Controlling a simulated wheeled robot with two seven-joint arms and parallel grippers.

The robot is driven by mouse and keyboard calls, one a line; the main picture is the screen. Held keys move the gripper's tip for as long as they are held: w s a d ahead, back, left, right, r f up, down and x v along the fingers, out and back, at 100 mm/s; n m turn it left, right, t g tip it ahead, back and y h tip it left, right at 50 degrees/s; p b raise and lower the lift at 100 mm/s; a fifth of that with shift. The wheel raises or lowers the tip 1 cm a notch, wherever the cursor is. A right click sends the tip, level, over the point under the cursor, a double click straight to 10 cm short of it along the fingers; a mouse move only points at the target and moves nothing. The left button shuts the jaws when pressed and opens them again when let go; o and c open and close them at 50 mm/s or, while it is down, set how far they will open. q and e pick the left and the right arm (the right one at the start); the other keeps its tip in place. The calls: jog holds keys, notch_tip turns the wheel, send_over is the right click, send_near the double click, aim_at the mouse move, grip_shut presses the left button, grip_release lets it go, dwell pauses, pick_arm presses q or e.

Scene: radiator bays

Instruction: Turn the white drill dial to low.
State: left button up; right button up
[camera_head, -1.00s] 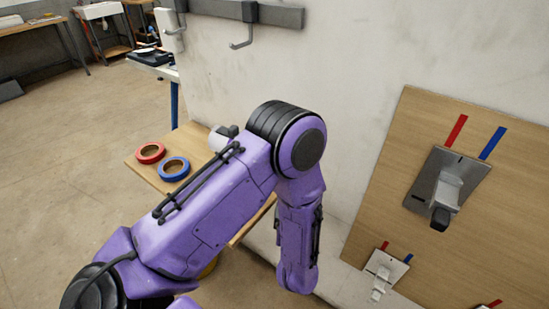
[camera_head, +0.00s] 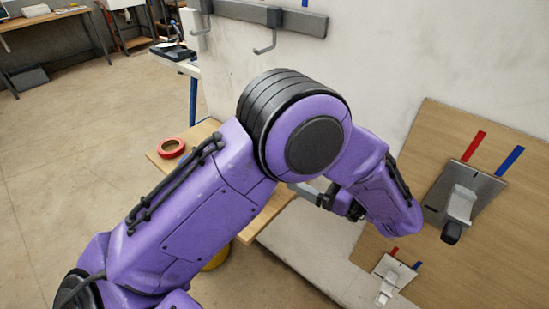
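I cannot make out a white drill or its dial; the end of the wooden table (camera_head: 158,158) where a small white and dark object showed earlier is now covered by my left arm. My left arm crosses the middle of the view, elbow high and forearm sloping down to the right. A grey and black part, which looks like my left gripper (camera_head: 322,197), shows partly from behind the forearm, above the table's right side. Its fingers are too hidden to tell open from shut. My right gripper is not in view.
A red tape ring (camera_head: 171,148) lies on the table. A wooden wall board (camera_head: 480,265) at right carries a large metal plate with a lever (camera_head: 460,203) and a smaller one (camera_head: 386,285), with red and blue strips. A rail with a hook (camera_head: 268,18) is above.

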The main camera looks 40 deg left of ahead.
pick_arm(q)
jog(key=a+b, duration=0.1)
jog(key=a, duration=0.1)
jog(key=a+b, duration=0.1)
jog(key=a, duration=0.1)
jog(key=a+b, duration=0.1)
jog(key=a, duration=0.1)
jog(key=shift+a+f, duration=0.1)
jog(key=shift+f, duration=0.2)
jog(key=shift+a+r, duration=0.15)
jog(key=shift+a, duration=0.3)
jog(key=c, duration=1.1)
